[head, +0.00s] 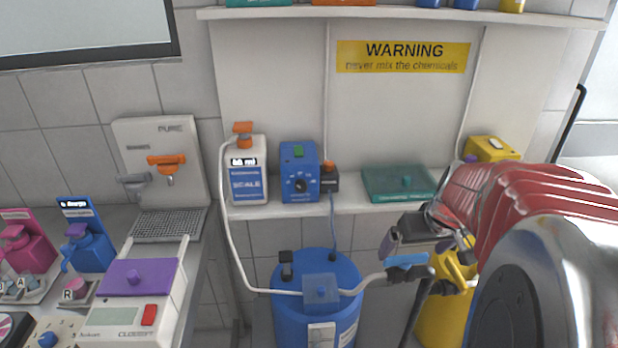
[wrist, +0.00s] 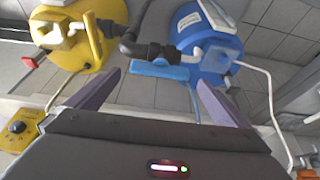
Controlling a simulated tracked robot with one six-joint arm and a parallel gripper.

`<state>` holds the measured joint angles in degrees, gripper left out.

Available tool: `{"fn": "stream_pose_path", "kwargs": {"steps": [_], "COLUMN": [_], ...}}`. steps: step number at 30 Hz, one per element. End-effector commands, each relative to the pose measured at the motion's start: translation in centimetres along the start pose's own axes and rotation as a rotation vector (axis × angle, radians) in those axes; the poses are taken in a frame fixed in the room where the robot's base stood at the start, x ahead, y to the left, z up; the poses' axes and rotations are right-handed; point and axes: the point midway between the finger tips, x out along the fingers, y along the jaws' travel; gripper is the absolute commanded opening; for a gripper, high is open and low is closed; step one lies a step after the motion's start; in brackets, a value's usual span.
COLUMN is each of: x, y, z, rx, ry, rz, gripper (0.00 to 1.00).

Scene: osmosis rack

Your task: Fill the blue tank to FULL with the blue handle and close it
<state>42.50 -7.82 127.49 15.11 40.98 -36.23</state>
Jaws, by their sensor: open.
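The blue tank (head: 290,325) stands on the floor below the shelf, with a blue block and pipes on top. It also shows at the top of the wrist view (wrist: 222,48). The blue handle (head: 405,261) sits on the dark pipe to the right of the tank. In the wrist view the blue handle (wrist: 158,70) lies across the pipe, ahead of my gripper and between the lines of its two purple fingers. My gripper (head: 425,249) is open and empty, close above the handle. I cannot tell whether a finger touches it.
A yellow tank (head: 434,318) stands right of the blue one, partly hidden by my arm. A bench with a purple-topped balance (head: 138,278) is at left.

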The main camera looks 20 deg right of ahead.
Motion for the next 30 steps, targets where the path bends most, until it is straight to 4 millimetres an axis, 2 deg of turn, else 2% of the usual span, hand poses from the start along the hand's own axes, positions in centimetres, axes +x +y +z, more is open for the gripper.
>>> {"fn": "stream_pose_path", "kwargs": {"steps": [3,9,20,30], "x": [1.8,3.6,4.0,4.0], "y": [-0.1,0.0,0.0,-0.1], "z": [0.1,0.0,0.0,0.0], "rx": [-0.001,-0.001,-0.001,-0.002], "ry": [-0.003,-0.002,0.000,0.000], "rz": [-0.002,-0.001,0.000,0.000], "gripper": [1.00,1.00,1.00,0.78]}}
